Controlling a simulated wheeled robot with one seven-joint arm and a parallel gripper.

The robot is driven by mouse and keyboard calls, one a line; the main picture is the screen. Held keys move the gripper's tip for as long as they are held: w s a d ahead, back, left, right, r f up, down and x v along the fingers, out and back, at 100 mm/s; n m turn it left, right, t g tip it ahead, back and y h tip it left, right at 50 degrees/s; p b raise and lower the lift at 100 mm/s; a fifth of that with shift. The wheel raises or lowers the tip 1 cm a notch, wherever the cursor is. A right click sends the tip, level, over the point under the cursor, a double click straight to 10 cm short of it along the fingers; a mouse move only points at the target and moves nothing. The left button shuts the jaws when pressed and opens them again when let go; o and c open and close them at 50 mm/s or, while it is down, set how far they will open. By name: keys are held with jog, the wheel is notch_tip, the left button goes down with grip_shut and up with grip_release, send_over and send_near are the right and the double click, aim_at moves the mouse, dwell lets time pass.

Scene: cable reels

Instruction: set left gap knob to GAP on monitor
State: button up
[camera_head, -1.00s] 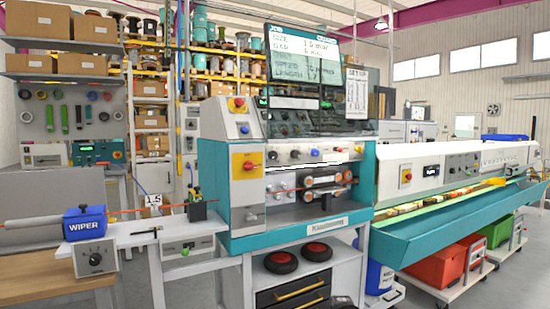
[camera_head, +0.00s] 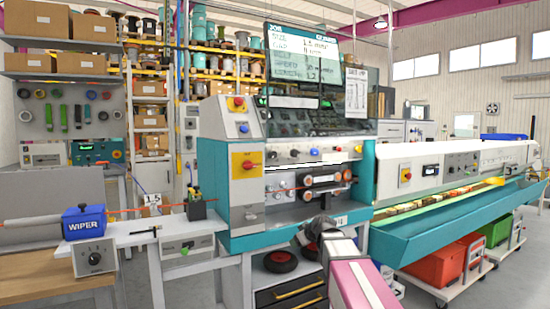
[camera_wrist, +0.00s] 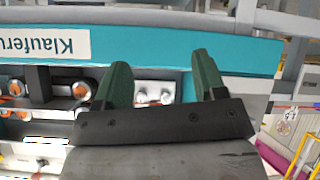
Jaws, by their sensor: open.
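The monitor (camera_head: 301,55) stands above the machine and shows lines of text; a GAP line is there, but its value is too blurred to read surely. The teal and grey machine (camera_head: 231,195) has small silvery knobs (camera_head: 279,193) left of the rollers, too small to read their settings. In the wrist view, which is upside down, two silvery knobs (camera_wrist: 153,97) show between my fingers, farther off. I cannot tell which is the left gap knob. My gripper (camera_head: 318,228) is open and empty, in front of the machine's lower front edge; its green fingers (camera_wrist: 160,65) point at the machine.
A blue WIPER box (camera_head: 84,222) stands on the side bench at left. A long teal trough (camera_head: 455,220) reaches right, with a red bin (camera_head: 446,266) beneath. Floor shows at lower right.

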jog(key=w+a+r+n+t+y, duration=0.1)
jog(key=w+a+r+t, duration=0.1)
jog(key=r, duration=0.5)
jog(key=w+a+r+n+t+y, duration=0.1)
jog(key=w+r+n, duration=0.1)
jog(key=r, duration=0.5)
jog(key=n+t+y, duration=0.2)
jog(key=n+t, duration=0.1)
send_near(274, 155)
jog(key=x, duration=0.9)
jog(key=shift+w, duration=0.35)
jog(key=c, duration=0.9)
